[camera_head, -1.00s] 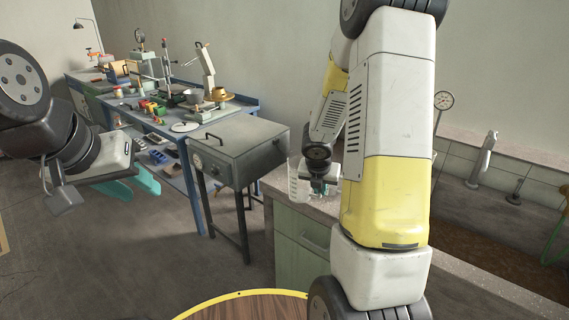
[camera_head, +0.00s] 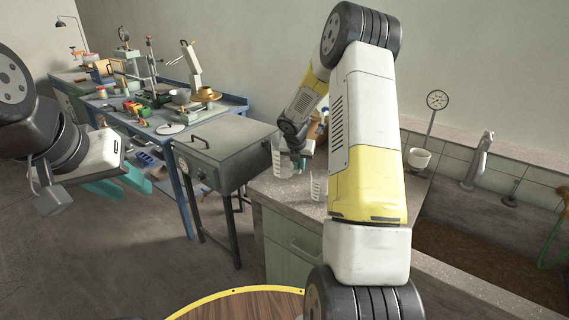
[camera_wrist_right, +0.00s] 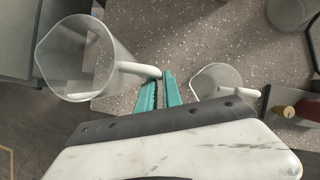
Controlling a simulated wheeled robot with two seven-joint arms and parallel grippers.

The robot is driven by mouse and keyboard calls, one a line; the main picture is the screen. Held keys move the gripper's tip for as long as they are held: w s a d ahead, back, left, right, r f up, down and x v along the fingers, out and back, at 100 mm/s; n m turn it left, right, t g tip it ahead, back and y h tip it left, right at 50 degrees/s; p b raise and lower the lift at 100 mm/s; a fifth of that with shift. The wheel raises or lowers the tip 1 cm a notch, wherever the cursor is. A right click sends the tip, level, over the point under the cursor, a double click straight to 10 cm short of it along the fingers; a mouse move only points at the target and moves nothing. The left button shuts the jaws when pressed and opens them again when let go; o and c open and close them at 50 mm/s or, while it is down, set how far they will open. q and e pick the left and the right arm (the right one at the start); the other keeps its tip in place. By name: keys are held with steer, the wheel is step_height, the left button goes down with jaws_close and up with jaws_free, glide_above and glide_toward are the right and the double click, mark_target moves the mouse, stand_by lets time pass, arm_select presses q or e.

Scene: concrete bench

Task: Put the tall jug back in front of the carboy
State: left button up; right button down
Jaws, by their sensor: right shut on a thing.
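The tall jug, clear with a white handle, shows at the left of the right wrist view (camera_wrist_right: 75,62) and over the counter in the head view (camera_head: 283,158). My right gripper (camera_wrist_right: 160,82) is shut on its handle; it also shows in the head view (camera_head: 300,162). I cannot tell whether the jug's base touches the counter. A smaller clear jug (camera_wrist_right: 214,80) stands on the counter just right of the fingers; it also shows in the head view (camera_head: 317,186). I cannot make out the carboy for certain. My left gripper (camera_head: 118,182) is open and empty, away from the counter.
The speckled counter (camera_head: 275,192) has a sink on the right. A clear round vessel (camera_wrist_right: 290,12) and a brown-red object (camera_wrist_right: 308,110) stand near the smaller jug. A grey metal box on legs (camera_head: 222,150) stands just left of the counter. A cluttered blue bench is farther left.

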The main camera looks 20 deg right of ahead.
mark_target(298, 172)
steer(key=shift+w+f, duration=0.25)
steer(key=shift+w, duration=0.65)
steer(key=shift+f, duration=1.55)
steer(key=c, duration=1.5)
jaws_free()
steer(key=shift+f, duration=0.1)
